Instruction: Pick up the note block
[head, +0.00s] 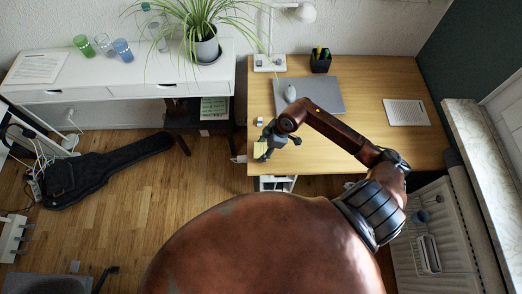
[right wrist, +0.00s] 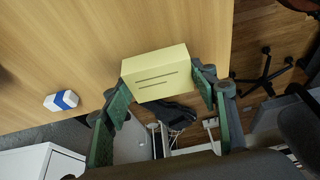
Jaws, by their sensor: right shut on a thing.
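The note block is a pale yellow block with two dark lines on one face. In the right wrist view the note block (right wrist: 158,76) sits between the green-padded fingers of my right gripper (right wrist: 163,88), which is shut on it. In the head view my right gripper (head: 267,147) is at the left front corner of the wooden desk (head: 370,85). The yellow note block (head: 260,150) shows beside its fingers, partly hidden. From these views I cannot tell whether the block still touches the desk. My left gripper is not in view.
A blue and white eraser (right wrist: 61,101) lies on the desk near the gripper. The desk's front right is clear.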

